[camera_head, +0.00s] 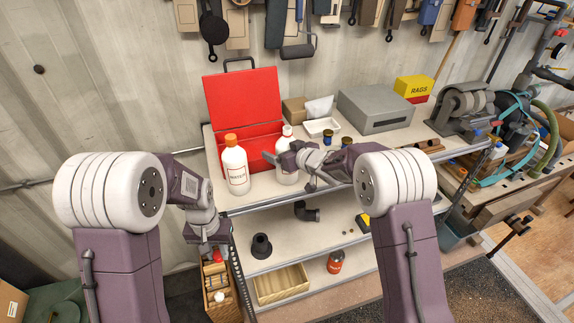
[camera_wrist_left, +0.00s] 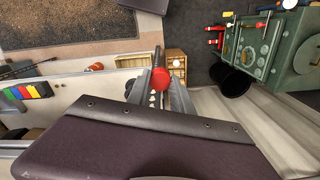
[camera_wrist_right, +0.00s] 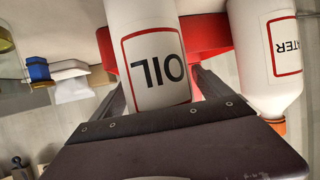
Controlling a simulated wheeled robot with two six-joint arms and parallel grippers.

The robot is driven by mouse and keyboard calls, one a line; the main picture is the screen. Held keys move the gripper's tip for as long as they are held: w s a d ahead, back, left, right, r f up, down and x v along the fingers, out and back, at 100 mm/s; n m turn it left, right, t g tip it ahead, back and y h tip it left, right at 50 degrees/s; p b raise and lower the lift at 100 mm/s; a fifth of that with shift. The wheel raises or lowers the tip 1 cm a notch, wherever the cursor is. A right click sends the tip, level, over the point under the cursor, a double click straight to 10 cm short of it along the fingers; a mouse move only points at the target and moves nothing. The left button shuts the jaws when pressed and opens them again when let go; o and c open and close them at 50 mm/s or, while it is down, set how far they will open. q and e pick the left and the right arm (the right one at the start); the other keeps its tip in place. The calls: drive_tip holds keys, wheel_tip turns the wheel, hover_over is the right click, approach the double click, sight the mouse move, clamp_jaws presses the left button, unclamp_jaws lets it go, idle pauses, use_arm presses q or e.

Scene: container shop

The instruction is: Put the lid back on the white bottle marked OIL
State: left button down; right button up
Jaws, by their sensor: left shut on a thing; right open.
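The white OIL bottle (camera_head: 287,176) stands upright on the worktop, its bare neck showing above my right gripper. Its label reads upside down in the right wrist view (camera_wrist_right: 158,70), where its neck is hidden behind my gripper. My right gripper (camera_head: 279,157) is open, with its fingers on either side of the bottle; I cannot tell if they touch it. My left gripper (camera_head: 217,254) is lower left, pointing down in front of the bench and shut on a red lid (camera_wrist_left: 161,79). The lid shows only partly in the head view.
The WATER bottle (camera_head: 236,172) with an orange cap stands just left of the OIL bottle. An open red toolbox (camera_head: 242,98) is behind both. A wooden crate (camera_head: 221,309) lies below my left gripper. A white tray (camera_head: 322,127) and grey box (camera_head: 376,108) stand to the right.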

sight(282, 139)
use_arm(q)
drive_tip(key=shift+s, duration=0.1)
use_arm(e)
drive_tip(key=shift+s+d+r, duration=0.1)
drive_tip(key=shift+s, duration=0.05)
drive_tip(key=c, duration=0.3)
clamp_jaws()
drive_tip(key=shift+r, duration=0.1)
